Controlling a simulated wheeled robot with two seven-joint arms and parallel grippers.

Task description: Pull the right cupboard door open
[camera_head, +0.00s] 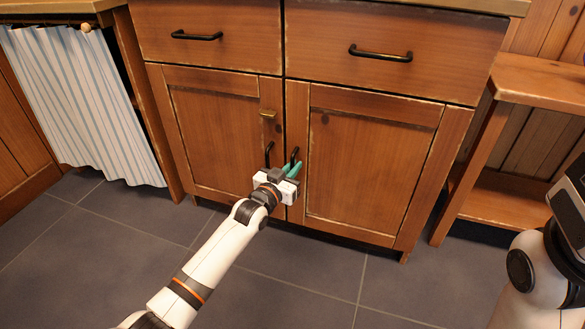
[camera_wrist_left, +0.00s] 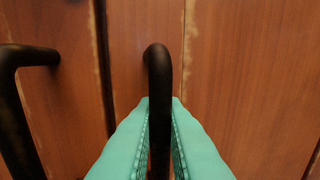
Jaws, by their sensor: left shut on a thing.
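The right cupboard door (camera_head: 368,160) is a brown wooden panel under the right drawer, and it looks closed. Its black upright handle (camera_head: 294,153) is near the door's left edge. My left gripper (camera_head: 291,170) is at this handle, its green fingers shut on it. In the left wrist view the green fingers (camera_wrist_left: 160,140) lie on either side of the black handle (camera_wrist_left: 158,70), whose upper bend shows above them. The handle's lower part is hidden. My right gripper is not in view; only part of my right arm shows at the right edge.
Two drawers with black handles sit above. A wooden shelf unit (camera_head: 540,80) stands at right, a striped curtain (camera_head: 85,100) at left. The tiled floor (camera_head: 290,265) in front is clear.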

